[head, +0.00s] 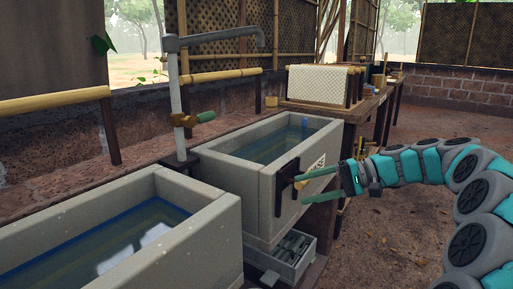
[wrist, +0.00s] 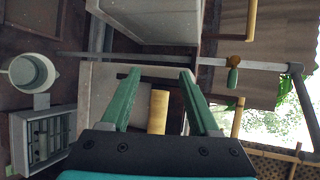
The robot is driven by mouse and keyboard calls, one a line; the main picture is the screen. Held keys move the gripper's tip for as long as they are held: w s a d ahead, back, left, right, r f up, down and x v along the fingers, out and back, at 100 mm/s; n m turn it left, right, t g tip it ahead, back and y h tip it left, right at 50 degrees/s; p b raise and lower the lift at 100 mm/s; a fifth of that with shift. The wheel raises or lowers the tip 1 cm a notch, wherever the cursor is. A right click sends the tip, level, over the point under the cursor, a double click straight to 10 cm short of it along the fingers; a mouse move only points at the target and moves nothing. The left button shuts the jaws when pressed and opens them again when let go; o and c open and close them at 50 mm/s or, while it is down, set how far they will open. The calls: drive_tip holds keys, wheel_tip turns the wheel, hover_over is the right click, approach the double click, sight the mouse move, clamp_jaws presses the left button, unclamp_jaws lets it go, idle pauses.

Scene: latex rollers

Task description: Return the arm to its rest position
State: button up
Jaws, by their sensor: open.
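My arm (head: 400,166) is stretched out from the right edge of the head view, bent in an arch, toward the front of the far stone tank (head: 262,190). My gripper (head: 302,188) is open, its two green fingers apart. In the wrist view the gripper (wrist: 160,75) also shows open fingers. A yellow wooden peg or handle (wrist: 157,112) appears between them in that view; I cannot tell whether they touch it. A dark plate (head: 287,172) is on the tank's front face, just beyond the fingertips.
A near water tank (head: 222,225) stands at lower left, with a tap pipe (head: 178,100) between the tanks. A slotted grey tray (head: 288,255) sits low under the far tank. A wooden table (head: 357,112) with a cream sheet (head: 318,84) stands behind. Open floor (head: 400,230) lies below the arm.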

drive_tip(key=s+a+f+n+g+h, duration=0.1)
drive_tip(key=s+a+f+g+h, duration=0.25)
drive_tip(key=s, duration=0.55)
drive_tip(key=s+a+f+n+h, duration=0.1)
drive_tip(key=s+a+f+h, duration=0.2)
drive_tip(key=s+a+f, duration=0.5)
drive_tip(key=s+d+f+h, duration=0.2)
drive_tip(key=s+d, duration=0.2)
drive_tip(key=s, duration=0.3)
drive_tip(key=s+d+f+h, duration=0.2)
drive_tip(key=s+d+h, duration=0.1)
drive_tip(key=s, duration=0.3)
drive_tip(key=s+d+f+n+h, duration=0.1)
drive_tip(key=s+d+f+h, duration=0.2)
drive_tip(key=s, duration=0.4)
drive_tip(key=shift+s+d, duration=0.35)
drive_tip(key=shift+d, duration=0.5)
drive_tip(key=shift+r, duration=0.1)
